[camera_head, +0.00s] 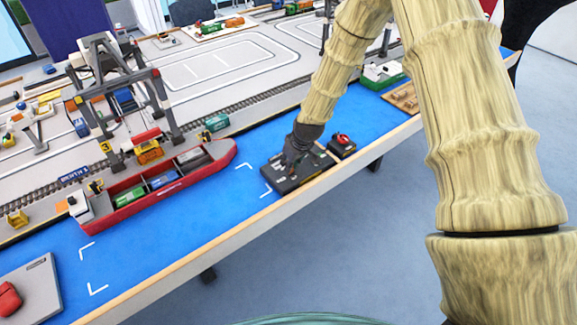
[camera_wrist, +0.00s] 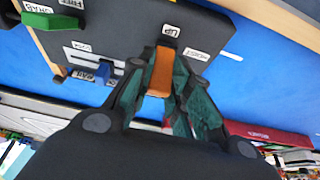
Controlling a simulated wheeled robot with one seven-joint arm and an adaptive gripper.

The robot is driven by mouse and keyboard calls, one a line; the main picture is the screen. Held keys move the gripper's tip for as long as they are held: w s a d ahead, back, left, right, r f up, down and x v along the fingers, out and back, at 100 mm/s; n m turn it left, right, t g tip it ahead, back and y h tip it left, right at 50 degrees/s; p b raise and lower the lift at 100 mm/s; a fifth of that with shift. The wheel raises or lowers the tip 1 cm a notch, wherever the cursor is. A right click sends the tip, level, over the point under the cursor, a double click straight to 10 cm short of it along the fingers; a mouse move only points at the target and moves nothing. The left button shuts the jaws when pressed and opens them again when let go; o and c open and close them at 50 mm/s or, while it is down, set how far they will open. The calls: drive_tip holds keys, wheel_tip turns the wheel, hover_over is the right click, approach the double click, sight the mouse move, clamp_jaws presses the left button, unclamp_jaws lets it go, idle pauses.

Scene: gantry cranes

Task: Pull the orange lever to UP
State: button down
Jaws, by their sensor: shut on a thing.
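The orange lever (camera_wrist: 161,72) stands between my gripper's fingers in the wrist view, just below a white "UP" label (camera_wrist: 171,31) on the dark control box (camera_wrist: 110,30). My gripper (camera_wrist: 160,85) is shut on the orange lever, with its teal-lined fingers on either side. In the head view my gripper (camera_head: 298,145) reaches down to the control box (camera_head: 290,184) on the blue table strip, and hides the lever there. A green lever (camera_wrist: 50,20) near a "GRAB" label and a blue lever (camera_wrist: 102,72) also sit on the box.
A small black box with a red button (camera_head: 341,143) stands right beside the control box. A red ship (camera_head: 160,185) lies to the left under a gantry crane (camera_head: 118,95). The blue strip (camera_head: 190,235) between ship and table edge is clear.

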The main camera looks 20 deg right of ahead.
drive_tip(key=t+b, duration=0.1)
drive_tip(key=b, duration=0.1)
drive_tip(key=s+t+y+b, duration=0.1)
drive_tip(key=b, duration=0.1)
drive_tip(key=s+f+t+b, duration=0.1)
drive_tip(key=t+b, duration=0.1)
drive_tip(key=b, duration=0.1)
drive_tip(key=shift+d, duration=0.4)
drive_tip(key=t+b, duration=0.1)
drive_tip(key=b, duration=0.1)
drive_tip(key=t+y+b, duration=0.1)
drive_tip(key=b, duration=0.1)
drive_tip(key=shift+s+d, duration=0.15)
drive_tip(key=shift+s, duration=0.25)
drive_tip(key=shift+r+t, duration=0.15)
drive_tip(key=shift+t, duration=0.15)
drive_tip(key=c, duration=1.3)
unclamp_jaws()
drive_tip(key=shift+s, duration=0.1)
drive_tip(key=shift+v, duration=5.95)
drive_tip(key=shift+d, duration=0.15)
